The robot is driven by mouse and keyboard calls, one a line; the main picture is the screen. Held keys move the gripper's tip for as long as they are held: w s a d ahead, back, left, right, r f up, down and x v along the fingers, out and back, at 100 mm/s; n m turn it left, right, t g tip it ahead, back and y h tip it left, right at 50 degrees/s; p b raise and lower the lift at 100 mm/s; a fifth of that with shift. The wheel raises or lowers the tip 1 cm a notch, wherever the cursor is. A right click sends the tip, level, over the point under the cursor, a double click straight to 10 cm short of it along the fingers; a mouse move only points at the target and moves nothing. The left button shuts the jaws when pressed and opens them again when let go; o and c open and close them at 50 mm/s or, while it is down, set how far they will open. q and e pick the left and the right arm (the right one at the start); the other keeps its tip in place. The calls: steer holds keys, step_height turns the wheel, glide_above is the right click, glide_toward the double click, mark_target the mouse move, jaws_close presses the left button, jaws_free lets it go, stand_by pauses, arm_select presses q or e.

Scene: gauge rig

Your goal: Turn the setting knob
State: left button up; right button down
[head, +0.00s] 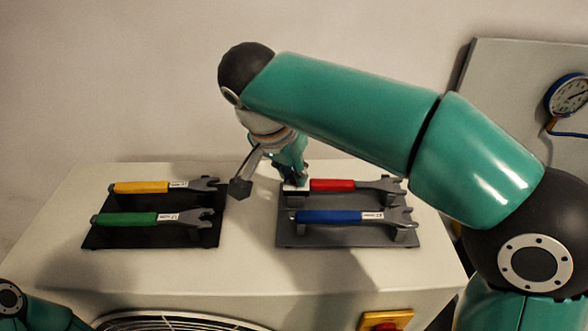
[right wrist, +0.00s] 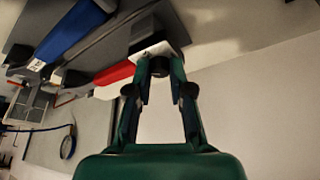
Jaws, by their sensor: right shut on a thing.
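The setting knob appears to be the small dark knob (right wrist: 160,72) on a white square base in the right wrist view. The white base (right wrist: 150,47) also shows in the head view (head: 296,187), at the left end of the red-handled wrench. My right gripper (head: 295,178) reaches down to it from above. In the right wrist view its fingers (right wrist: 160,78) are closed together on the knob, whose sides they partly hide. The knob's marking and angle cannot be read. My left gripper is out of view.
A red wrench (head: 332,185) and a blue wrench (head: 328,216) lie on the right rack (head: 300,239). A yellow wrench (head: 141,187) and a green wrench (head: 126,219) lie on the left rack (head: 108,240). A gauge (head: 570,95) hangs at right. The cabinet top's left end (head: 66,210) is clear.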

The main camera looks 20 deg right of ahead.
steer(key=c, duration=1)
jaws_free()
steer(key=shift+c, duration=0.2)
steer(key=shift+r, duration=0.1)
steer(key=v, duration=1.1)
steer(key=shift+a+r, duration=0.2)
steer(key=shift+r, duration=0.1)
steer(key=shift+s, duration=0.1)
